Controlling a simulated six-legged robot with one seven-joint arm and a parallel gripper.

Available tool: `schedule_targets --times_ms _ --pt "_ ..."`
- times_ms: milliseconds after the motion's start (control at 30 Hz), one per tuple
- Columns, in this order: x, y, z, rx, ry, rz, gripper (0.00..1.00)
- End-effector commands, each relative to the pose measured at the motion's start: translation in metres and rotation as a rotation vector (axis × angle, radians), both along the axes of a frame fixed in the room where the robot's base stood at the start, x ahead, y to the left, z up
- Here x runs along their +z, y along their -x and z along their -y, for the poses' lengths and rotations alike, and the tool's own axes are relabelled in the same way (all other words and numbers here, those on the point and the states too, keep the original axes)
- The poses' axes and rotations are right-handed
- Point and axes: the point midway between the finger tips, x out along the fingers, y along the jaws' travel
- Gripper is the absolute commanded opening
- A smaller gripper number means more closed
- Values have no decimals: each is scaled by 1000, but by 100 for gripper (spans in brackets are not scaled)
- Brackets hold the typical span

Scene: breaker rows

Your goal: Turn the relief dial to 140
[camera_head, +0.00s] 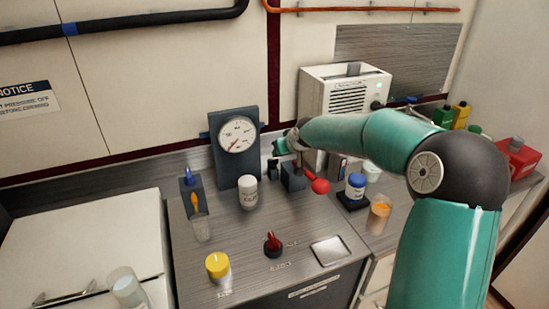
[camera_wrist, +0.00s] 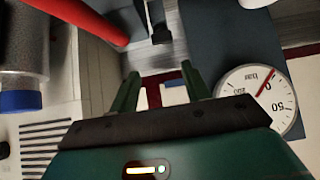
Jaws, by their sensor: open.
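A round white gauge (camera_head: 238,134) with a red needle is set on an upright dark blue plate (camera_head: 223,170) at the back of the bench. In the wrist view the gauge (camera_wrist: 258,102) is at the right, its needle near the 0 mark. A red pointer knob (camera_head: 272,243) on a dark round base stands on the bench top, with small marks around it that I cannot read. I cannot tell which part is labelled relief. My gripper (camera_wrist: 160,90) is open and empty, beside the gauge. In the head view its green end (camera_head: 282,147) is right of the gauge plate; its fingertips are unclear.
A red-ended lever (camera_head: 318,185) stands below my arm; its red bar (camera_wrist: 90,20) crosses the wrist view. A yellow knob (camera_head: 217,264), a white jar (camera_head: 248,192), a blue-capped jar (camera_head: 356,186) and an orange-filled glass (camera_head: 379,214) stand around. A vented box (camera_head: 340,92) is behind.

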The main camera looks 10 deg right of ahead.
Motion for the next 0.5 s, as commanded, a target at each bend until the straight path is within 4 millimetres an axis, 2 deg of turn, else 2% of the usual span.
schedule_targets --times_ms 100,500 --pt "-15 -14 -8 6 -1 -1 47" --pt "-71 -69 -20 7 0 -2 47"
